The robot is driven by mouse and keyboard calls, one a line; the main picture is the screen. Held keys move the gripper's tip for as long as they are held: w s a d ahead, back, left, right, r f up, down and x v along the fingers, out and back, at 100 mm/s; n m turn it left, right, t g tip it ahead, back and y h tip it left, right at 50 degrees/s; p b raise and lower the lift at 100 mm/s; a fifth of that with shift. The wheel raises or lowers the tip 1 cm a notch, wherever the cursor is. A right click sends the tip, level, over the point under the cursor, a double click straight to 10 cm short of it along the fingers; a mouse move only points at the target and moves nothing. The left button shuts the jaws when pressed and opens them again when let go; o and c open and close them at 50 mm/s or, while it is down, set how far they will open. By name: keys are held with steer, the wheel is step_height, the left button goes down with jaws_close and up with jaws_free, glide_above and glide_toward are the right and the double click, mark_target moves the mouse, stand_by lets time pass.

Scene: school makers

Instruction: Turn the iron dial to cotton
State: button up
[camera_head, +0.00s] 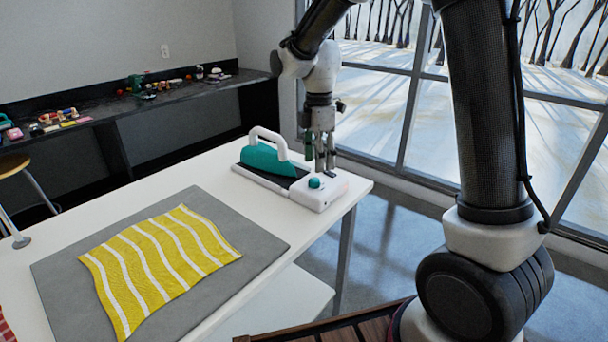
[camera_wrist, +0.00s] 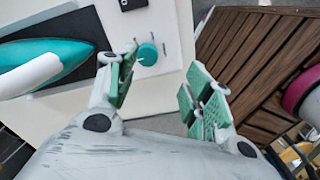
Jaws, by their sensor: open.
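The iron (camera_head: 265,157) is teal with a white handle and rests on a white station with a dark plate on the table. The round teal dial (camera_head: 314,183) sits on the right end of that station. In the wrist view the dial (camera_wrist: 148,53) has a pale pointer mark and lies just beyond my left finger. My gripper (camera_head: 322,163) is above the right end of the station, pointing down. In the wrist view my gripper (camera_wrist: 160,85) is open and empty, with green finger pads apart. The dial is not between the pads. The dial's labels cannot be read.
A yellow striped cloth (camera_head: 160,262) lies on a grey mat (camera_head: 262,243) at the table's front left. The white table (camera_head: 200,172) ends just right of the station. A dark bench (camera_head: 170,95) with small items stands behind. Windows are at the right.

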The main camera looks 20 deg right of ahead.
mark_target(315, 180)
steer(key=n, duration=0.1)
steer(key=w+r+n, duration=0.1)
steer(key=shift+w+a+r+n, duration=0.1)
steer(key=shift+w+a+n, duration=0.1)
steer(key=shift+a+n, duration=0.15)
steer(key=n, duration=0.2)
steer(key=shift+n, duration=0.35)
step_height(315, 180, down, 8)
steer(key=shift+r, duration=0.1)
steer(key=c, duration=1.1)
steer(key=shift+o, duration=0.2)
